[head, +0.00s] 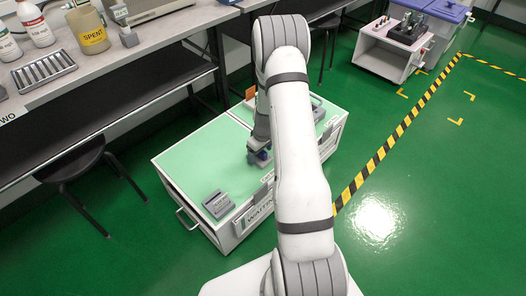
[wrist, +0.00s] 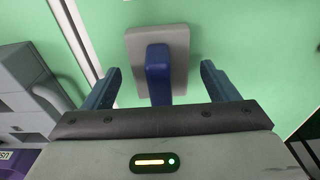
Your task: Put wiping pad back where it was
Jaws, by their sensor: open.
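The wiping pad (wrist: 178,38) is a grey block with a blue handle, lying on a light green top in the wrist view. My gripper (wrist: 160,70) is open, with one blue-grey finger on each side of the handle and a visible gap to each. The handle's near end is hidden behind the gripper body. In the head view my gripper (head: 259,157) is low over the green-topped cabinet (head: 190,160), and my arm hides part of the cabinet. I cannot tell the pad clearly from the gripper there.
A grey device (head: 218,204) sits on the cabinet's near left corner. Grey equipment (wrist: 30,85) stands close left of the gripper in the wrist view. A workbench (head: 110,50) with bottles runs along the back left, with a black stool (head: 75,158) before it.

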